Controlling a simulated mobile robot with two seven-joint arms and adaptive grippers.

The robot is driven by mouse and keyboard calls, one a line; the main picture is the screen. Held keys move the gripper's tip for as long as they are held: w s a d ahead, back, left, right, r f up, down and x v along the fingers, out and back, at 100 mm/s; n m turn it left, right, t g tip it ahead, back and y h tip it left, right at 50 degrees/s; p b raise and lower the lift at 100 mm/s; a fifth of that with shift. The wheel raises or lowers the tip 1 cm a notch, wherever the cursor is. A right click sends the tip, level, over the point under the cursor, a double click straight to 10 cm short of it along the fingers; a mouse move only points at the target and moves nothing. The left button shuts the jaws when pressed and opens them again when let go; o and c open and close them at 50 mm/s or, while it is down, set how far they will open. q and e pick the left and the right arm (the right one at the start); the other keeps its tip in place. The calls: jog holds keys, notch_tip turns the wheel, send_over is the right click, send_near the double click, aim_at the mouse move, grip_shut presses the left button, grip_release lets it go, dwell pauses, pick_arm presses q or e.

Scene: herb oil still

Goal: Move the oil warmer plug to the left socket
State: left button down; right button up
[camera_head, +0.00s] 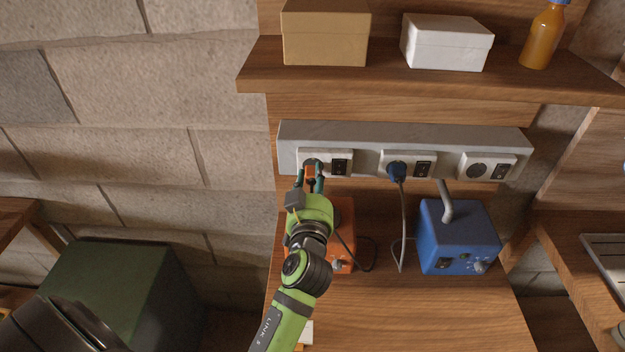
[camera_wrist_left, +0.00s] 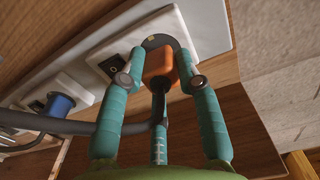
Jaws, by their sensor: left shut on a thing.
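My left gripper (camera_head: 310,181) is shut on an orange plug (camera_head: 310,171) in front of the left socket (camera_head: 315,161) of the grey wall strip (camera_head: 405,136). The right socket (camera_head: 476,170) is empty. My right gripper is not in view.
An orange box (camera_head: 345,217), partly hidden by my arm, and a blue box (camera_head: 457,240) with knobs stand below the strip, with loose cords between them. A shelf (camera_head: 390,83) above holds two boxes and an amber bottle (camera_head: 543,38).

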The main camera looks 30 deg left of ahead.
pick_arm(q)
jog(key=shift+w+a, duration=0.2)
jog(key=shift+w, duration=0.3)
jog(key=c, duration=0.8)
grip_release()
